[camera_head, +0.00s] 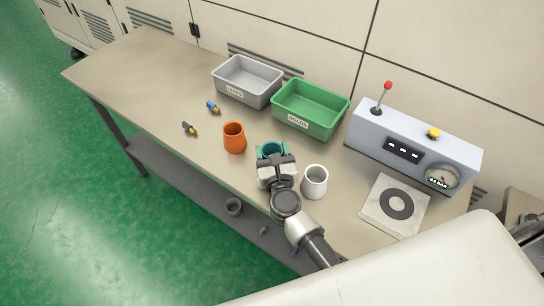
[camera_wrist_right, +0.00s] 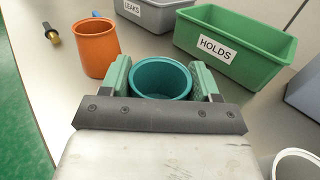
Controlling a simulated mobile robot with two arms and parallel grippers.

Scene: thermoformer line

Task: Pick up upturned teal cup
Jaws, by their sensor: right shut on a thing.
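The teal cup (camera_head: 271,149) is between the fingers of my right gripper (camera_head: 273,155), above the front part of the bench. The wrist view shows the teal cup (camera_wrist_right: 161,80) with a round opening facing the camera. The green finger pads of the right gripper (camera_wrist_right: 161,84) press on its left and right sides. The dark palm bar hides the cup's near lower side. I cannot tell whether the cup still touches the bench. My left gripper is not in view.
An orange cup (camera_head: 234,138) stands left of the gripper, a white cup (camera_head: 315,182) close on its right. Behind are a grey LEAKS bin (camera_head: 247,82) and a green HOLDS bin (camera_head: 310,109). A control box (camera_head: 412,148) and plate (camera_head: 374,211) are right. The bench's left end is clear.

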